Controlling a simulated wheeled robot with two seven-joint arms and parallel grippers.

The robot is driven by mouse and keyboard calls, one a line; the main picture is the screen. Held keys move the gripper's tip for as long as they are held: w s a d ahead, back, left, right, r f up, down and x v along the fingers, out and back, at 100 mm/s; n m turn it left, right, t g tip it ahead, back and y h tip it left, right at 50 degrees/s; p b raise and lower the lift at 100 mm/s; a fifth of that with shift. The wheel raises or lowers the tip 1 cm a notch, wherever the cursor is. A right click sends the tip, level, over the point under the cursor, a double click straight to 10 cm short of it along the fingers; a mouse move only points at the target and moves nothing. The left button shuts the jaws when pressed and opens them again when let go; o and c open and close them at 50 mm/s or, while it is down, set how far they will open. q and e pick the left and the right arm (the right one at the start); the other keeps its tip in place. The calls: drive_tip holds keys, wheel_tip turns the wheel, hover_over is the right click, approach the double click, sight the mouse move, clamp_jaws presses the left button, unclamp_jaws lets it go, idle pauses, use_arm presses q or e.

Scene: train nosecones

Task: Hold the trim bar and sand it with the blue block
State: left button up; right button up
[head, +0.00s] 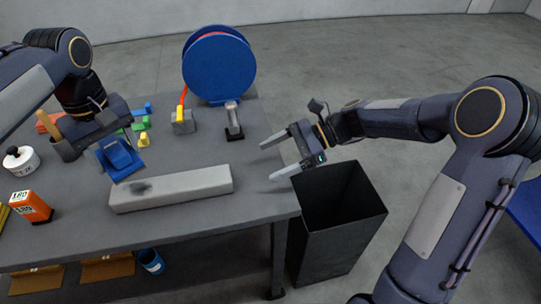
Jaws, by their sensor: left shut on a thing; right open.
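The trim bar (190,187) is a long light-grey bar lying on the grey workbench, with a dark smudge near its left end. The blue block (121,162) is in my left gripper (113,143), tilted, just behind the bar's left end. The gripper is shut on the block, its fingertips partly hidden. I cannot tell whether the block touches the bench. My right gripper (267,161) is open and empty, right of the bar near the bench's right edge, apart from the bar.
A blue reel (219,66) stands at the back of the workbench (205,222), near a grey block (184,123) and a small upright tool (233,121). An orange box (31,207) and a white pot (20,160) stand left. A black bin (337,220) stands right of the bench.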

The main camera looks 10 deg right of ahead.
sight(231, 178)
drive_tip(key=x, duration=1.2)
drive_tip(key=shift+w+a, duration=0.1)
drive_tip(key=c, duration=1.3)
drive_tip(key=shift+o, duration=0.2)
